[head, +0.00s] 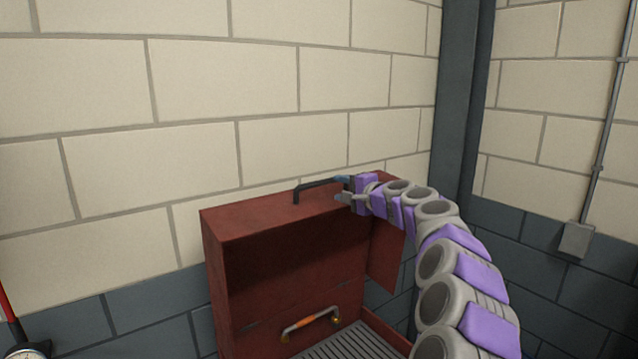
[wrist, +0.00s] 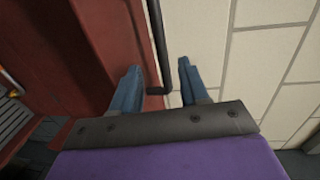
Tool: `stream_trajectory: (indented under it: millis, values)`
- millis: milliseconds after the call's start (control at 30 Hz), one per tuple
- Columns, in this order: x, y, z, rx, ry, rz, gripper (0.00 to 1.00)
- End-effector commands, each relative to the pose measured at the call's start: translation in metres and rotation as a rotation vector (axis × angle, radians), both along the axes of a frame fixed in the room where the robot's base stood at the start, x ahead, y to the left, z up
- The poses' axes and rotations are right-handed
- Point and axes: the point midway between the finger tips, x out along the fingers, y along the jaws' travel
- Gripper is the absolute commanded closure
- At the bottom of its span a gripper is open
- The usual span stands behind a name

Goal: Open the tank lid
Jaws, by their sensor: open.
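The red tank lid (head: 290,215) stands upright against the back wall, with its dark hollow inside facing me. A black bar handle (head: 318,184) runs along its top. My gripper (head: 343,189) is at the right end of this handle, with its fingers apart. In the wrist view the handle (wrist: 158,35) passes between the two blue fingers (wrist: 158,67), with a gap to the right finger. Contact with the left finger is unclear. The red lid face (wrist: 90,50) lies to the left there. The lower tank is mostly cut off by the frame.
A gauge (head: 28,350) is at the lower left. A dark column (head: 456,120) and a wall conduit box (head: 576,239) are at the right.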

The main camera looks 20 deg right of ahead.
Motion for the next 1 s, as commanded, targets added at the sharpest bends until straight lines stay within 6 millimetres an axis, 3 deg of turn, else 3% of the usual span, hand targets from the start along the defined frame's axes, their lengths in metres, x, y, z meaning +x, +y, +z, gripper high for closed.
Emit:
stream_trajectory:
  millis: [500,1000]
  values:
    - [0.052,0.019,-0.007,-0.001,0.001,-0.001,0.56]
    - [0.092,0.031,-0.01,-0.003,0.0,-0.005,0.56]
